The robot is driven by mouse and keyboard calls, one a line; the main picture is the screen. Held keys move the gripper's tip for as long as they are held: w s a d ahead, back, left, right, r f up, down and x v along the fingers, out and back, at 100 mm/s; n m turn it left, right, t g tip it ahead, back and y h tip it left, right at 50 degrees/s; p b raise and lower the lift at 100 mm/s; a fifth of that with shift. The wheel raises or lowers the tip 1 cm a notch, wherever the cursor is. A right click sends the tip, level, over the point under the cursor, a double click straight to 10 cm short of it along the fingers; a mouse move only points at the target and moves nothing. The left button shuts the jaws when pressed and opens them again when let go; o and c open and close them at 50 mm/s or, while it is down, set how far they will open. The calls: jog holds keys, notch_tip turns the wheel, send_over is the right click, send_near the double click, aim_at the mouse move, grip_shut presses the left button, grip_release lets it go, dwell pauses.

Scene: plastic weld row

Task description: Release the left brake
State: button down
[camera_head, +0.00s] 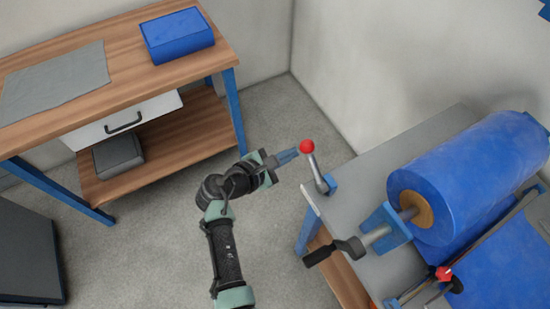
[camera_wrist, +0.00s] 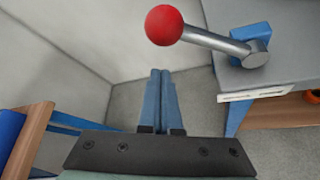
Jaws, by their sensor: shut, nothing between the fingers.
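A brake lever with a red ball knob (camera_head: 307,146) and a metal rod rises from a blue mount (camera_head: 329,184) at the left corner of the grey bench. In the wrist view the red knob (camera_wrist: 164,25) is ahead of the fingers, and its rod runs right to the blue mount (camera_wrist: 252,40). My gripper (camera_head: 294,153) is shut and empty, its blue fingertips just left of the knob in the head view. In the wrist view the gripper (camera_wrist: 160,75) shows a small gap to the knob. Whether they touch is hard to tell.
A second red knob (camera_head: 443,273) sits lower right. A wooden workbench (camera_head: 115,55) stands at the left. Bare floor (camera_head: 265,115) lies between them.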

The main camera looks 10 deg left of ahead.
aim_at(307, 152)
jog(key=r, duration=0.1)
jog(key=s+d+r, duration=0.1)
jog(key=shift+r+p, duration=0.35)
jog(key=shift+p, duration=0.05)
jog(key=shift+s+d+r+m+t, duration=0.2)
jog(key=shift+d+r+m+t, duration=0.1)
jog(key=shift+r+m, duration=0.15)
jog(key=shift+s+d+r+m+t+y+b, duration=0.4)
jog(key=shift+s+d+r+m+t+b, duration=0.25)
jog(key=shift+s+r+m+t, duration=0.4)
jog(key=shift+s+d+r+m+t+b, duration=0.55)
jog(key=shift+s+d+m+b, duration=0.15)
jog(key=shift+s+b, duration=0.3)
jog(key=shift+s+d+r+m+t+b, duration=0.55)
jog(key=shift+s+m+b, duration=0.25)
jog(key=shift+b, duration=0.35)
jog(key=shift+d, duration=0.1)
